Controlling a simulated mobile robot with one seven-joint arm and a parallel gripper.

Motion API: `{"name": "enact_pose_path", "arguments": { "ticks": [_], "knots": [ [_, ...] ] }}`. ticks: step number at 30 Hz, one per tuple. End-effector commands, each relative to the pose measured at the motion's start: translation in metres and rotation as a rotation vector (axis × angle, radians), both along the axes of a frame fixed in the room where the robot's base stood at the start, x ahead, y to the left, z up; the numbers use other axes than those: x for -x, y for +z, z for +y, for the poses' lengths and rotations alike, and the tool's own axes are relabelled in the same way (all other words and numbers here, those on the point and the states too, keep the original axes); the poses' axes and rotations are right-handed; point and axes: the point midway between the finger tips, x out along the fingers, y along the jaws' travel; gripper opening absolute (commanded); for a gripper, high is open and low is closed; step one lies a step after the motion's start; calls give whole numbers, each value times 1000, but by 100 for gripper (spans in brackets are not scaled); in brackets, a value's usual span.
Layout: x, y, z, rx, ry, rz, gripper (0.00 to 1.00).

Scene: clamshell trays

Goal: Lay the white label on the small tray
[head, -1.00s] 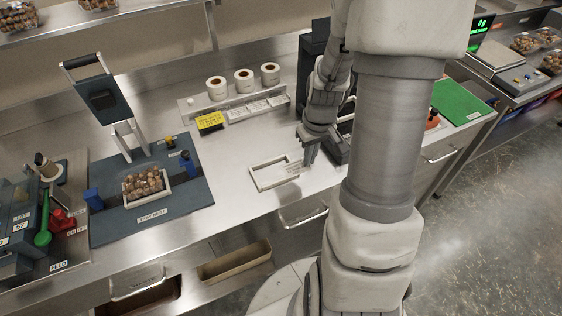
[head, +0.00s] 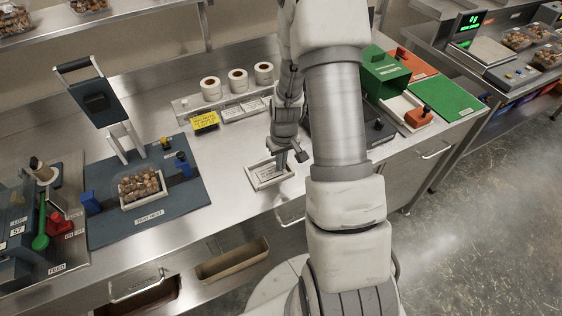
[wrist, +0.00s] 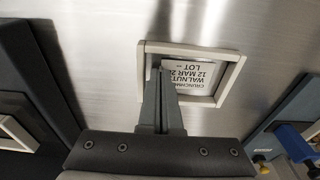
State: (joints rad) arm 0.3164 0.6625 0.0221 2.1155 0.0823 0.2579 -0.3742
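The small tray (head: 250,182) is a shallow cream frame on the steel bench. It also shows in the wrist view (wrist: 229,75). The white label (head: 264,174), printed with dark text, is inside the tray's rim; its lettering is clear in the wrist view (wrist: 190,75). I cannot tell whether it lies flat on the tray's floor. My gripper (head: 290,155) points down at the tray's right side. In the wrist view my gripper (wrist: 156,72) has its fingers close together at the label's edge, seemingly pinching it. The fingertips partly hide that edge.
A dark mat (head: 190,205) with a walnut tray (head: 128,205) and blue posts is left of the small tray. Label rolls (head: 238,82) and a yellow sign (head: 205,121) stand behind. A green box (head: 385,75) and orange block are at right. The bench's front edge is close.

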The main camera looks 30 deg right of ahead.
Motion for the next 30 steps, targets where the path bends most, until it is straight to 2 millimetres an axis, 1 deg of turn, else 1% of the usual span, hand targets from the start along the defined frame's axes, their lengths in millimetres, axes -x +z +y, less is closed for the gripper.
{"name": "enact_pose_path", "arguments": {
  "ticks": [4, 8, 9, 11, 21, 25, 30],
  "knots": [
    [0, 0, 0, 0, 0, -1, 0],
    [0, -4, 0, 0, 0, 0, 0],
    [0, -4, 0, 0, 0, 0, 2],
    [0, -3, 0, 0, 0, 0, 13],
    [0, -1, 0, 0, 0, 0, 13],
    [0, 6, 0, 1, 1, -2, 13],
    [2, 32, -1, 2, 1, -5, 13]
  ]
}}
